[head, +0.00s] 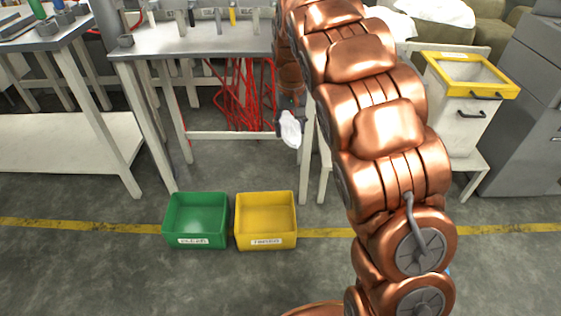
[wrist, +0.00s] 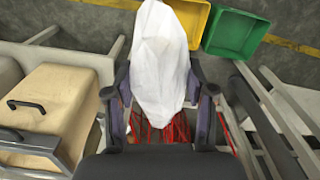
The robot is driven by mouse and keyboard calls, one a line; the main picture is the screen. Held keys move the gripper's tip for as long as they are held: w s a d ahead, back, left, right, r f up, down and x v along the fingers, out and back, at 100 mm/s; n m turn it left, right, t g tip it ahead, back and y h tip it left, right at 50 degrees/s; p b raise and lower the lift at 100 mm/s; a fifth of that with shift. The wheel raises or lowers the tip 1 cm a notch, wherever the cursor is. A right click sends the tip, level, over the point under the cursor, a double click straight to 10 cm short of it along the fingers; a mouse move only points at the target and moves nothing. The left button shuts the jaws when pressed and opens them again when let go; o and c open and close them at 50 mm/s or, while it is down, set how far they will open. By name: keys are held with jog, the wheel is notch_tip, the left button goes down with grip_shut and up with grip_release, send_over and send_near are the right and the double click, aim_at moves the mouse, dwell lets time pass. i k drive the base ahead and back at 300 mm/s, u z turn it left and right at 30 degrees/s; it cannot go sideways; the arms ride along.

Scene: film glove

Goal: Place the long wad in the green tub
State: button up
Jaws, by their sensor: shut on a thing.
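A long white wad (wrist: 160,58) is held in my gripper (wrist: 162,100), between its two fingers in the wrist view. In the head view the wad (head: 290,129) hangs from my gripper (head: 290,103), in front of the workbench and above the floor. The green tub (head: 196,220) stands on the floor at the lower left, open at the top, and looks empty. It also shows in the wrist view (wrist: 234,33) at the upper right. My gripper is above and to the right of the green tub, apart from it. Part of the gripper is hidden behind the wad and arm.
A yellow tub (head: 266,220) stands just right of the green one. A workbench (head: 200,40) with red cables (head: 243,95) beneath is behind. A yellow-rimmed bin (head: 462,98) stands at the right. The floor before the tubs is clear.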

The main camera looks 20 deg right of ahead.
aim_at(201, 224)
jog(key=u, duration=2.35)
jog(key=i, duration=1.65)
jog(key=u, duration=0.45)
jog(key=i, duration=0.55)
jog(key=z, duration=2.6)
jog(key=i, duration=0.45)
jog(key=z, duration=0.05)
